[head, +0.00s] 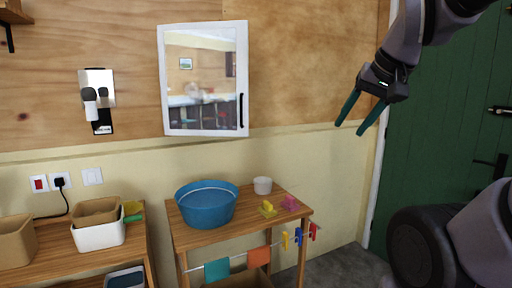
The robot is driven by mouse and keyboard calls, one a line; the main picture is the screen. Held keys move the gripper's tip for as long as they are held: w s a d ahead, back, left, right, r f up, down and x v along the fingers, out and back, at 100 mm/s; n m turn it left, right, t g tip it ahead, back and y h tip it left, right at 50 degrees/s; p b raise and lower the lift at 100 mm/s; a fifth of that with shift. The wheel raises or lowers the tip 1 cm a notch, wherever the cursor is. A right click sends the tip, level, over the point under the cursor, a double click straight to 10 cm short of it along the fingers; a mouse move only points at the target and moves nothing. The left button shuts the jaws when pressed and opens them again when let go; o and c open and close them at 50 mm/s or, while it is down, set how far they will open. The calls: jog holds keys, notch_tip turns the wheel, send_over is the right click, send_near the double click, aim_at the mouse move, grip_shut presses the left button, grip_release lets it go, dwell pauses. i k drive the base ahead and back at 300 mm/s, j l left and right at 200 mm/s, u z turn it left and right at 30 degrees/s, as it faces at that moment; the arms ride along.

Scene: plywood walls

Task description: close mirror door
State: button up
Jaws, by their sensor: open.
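The mirror door (203,79) is a white-framed mirror panel on the plywood wall, left of the picture's middle. A dark vertical handle (241,110) sits at its lower right edge. Its outline is slightly skewed; I cannot tell from this view how far it stands ajar. My gripper (359,131) is at the upper right, to the right of the mirror door and apart from it. Its two teal fingers are spread, point down and to the left, and hold nothing.
Below the mirror stands a wooden table (188,236) with a blue basin (207,207), a white cup (262,185) and small coloured pegs. A wall-mounted holder (97,100) hangs to the left. A green door (440,130) is at the right. The wall between mirror and gripper is clear.

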aim_at(204, 66)
jog(key=i+j+u, duration=0.35)
jog(key=i+u, duration=0.3)
jog(key=i+j, duration=0.05)
jog(key=i, duration=0.05)
